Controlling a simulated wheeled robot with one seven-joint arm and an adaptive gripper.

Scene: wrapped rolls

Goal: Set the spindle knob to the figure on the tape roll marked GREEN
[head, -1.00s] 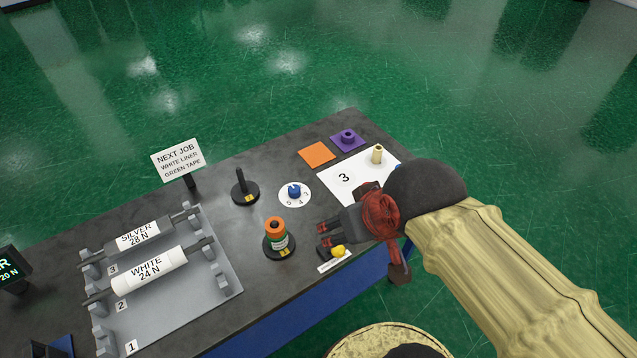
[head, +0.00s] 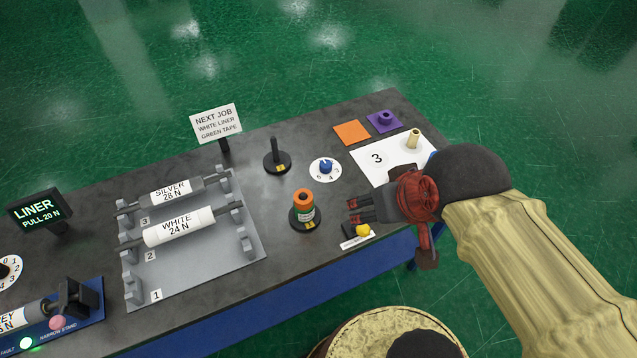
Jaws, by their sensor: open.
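The blue spindle knob (head: 326,165) sits on a white round dial with small figures, which include a 4 and a 3; its exact setting is too small to read. I see no contact with either.
A bare black peg (head: 277,158) stands left of the dial. A yellow knob (head: 362,230) lies under my gripper. A rack (head: 205,273) holds WHITE and SILVER rolls. A sign (head: 216,123) names white liner, green tape. A screen (head: 40,211) reads LINER PULL 20 N.

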